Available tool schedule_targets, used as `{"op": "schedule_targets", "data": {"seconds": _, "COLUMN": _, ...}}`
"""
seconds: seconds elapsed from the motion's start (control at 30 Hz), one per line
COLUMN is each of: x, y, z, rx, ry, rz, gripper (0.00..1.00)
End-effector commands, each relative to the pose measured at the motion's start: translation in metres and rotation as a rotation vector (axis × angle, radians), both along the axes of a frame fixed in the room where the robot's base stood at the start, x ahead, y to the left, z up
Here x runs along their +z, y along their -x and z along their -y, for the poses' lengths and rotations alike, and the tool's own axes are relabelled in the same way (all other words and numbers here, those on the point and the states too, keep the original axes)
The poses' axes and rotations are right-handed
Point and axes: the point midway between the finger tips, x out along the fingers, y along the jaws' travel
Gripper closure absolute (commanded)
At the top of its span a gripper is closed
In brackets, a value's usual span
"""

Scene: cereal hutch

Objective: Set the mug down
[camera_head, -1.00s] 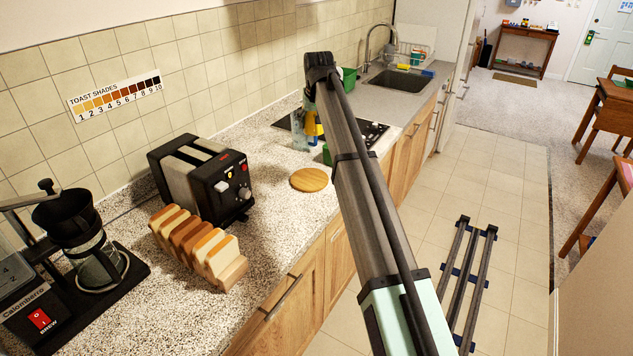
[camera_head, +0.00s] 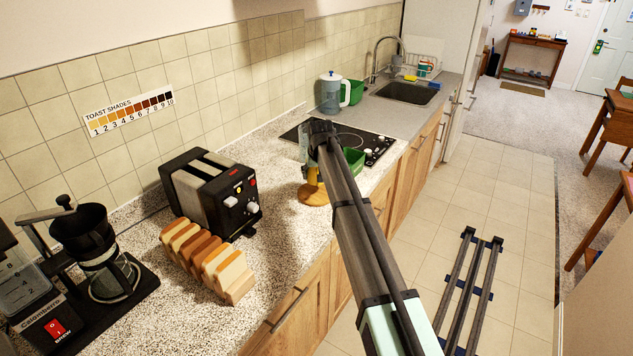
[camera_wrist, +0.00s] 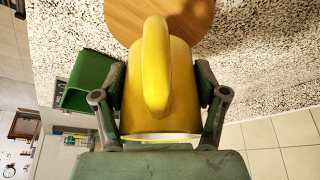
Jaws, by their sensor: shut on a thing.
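The yellow mug (camera_wrist: 178,85) is between the fingers of my gripper (camera_wrist: 160,90), which is shut on it. In the wrist view its handle faces the camera, its pale rim is toward my palm and its far end overlaps the round wooden board (camera_wrist: 150,14). In the head view the mug (camera_head: 312,177) shows small and partly hidden by my gripper (camera_head: 310,165), just over the board (camera_head: 314,196). It looks about upright. I cannot tell whether its base touches the board.
A green container (camera_head: 353,160) stands close behind my gripper, by the cooktop (camera_head: 376,143). A black toaster (camera_head: 212,190) and a rack of bread slices (camera_head: 207,258) stand to the left. A blue-grey pitcher (camera_head: 331,92) stands farther back. Speckled counter (camera_head: 278,225) is clear near the board.

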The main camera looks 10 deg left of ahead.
Motion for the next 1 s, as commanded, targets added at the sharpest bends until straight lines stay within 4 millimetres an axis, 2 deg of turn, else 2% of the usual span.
{"op": "schedule_targets", "data": {"seconds": 0.17, "x": -0.009, "y": 0.000, "z": 0.000, "rx": 0.000, "ry": 0.000, "rz": 0.000, "gripper": 0.75}}
{"op": "schedule_targets", "data": {"seconds": 0.47, "x": -0.044, "y": 0.000, "z": 0.000, "rx": 0.000, "ry": 0.000, "rz": 0.000, "gripper": 0.75}}
{"op": "schedule_targets", "data": {"seconds": 0.83, "x": -0.049, "y": 0.000, "z": 0.000, "rx": 0.000, "ry": 0.000, "rz": 0.001, "gripper": 0.75}}
{"op": "schedule_targets", "data": {"seconds": 0.87, "x": -0.049, "y": 0.000, "z": 0.000, "rx": 0.000, "ry": 0.000, "rz": 0.000, "gripper": 0.25}}
{"op": "schedule_targets", "data": {"seconds": 0.9, "x": -0.049, "y": 0.000, "z": 0.000, "rx": 0.000, "ry": 0.000, "rz": 0.000, "gripper": 0.11}}
{"op": "schedule_targets", "data": {"seconds": 0.93, "x": -0.049, "y": 0.000, "z": 0.000, "rx": 0.000, "ry": 0.000, "rz": 0.000, "gripper": 0.03}}
{"op": "schedule_targets", "data": {"seconds": 1.0, "x": -0.049, "y": 0.000, "z": 0.000, "rx": 0.000, "ry": 0.000, "rz": 0.000, "gripper": 0.03}}
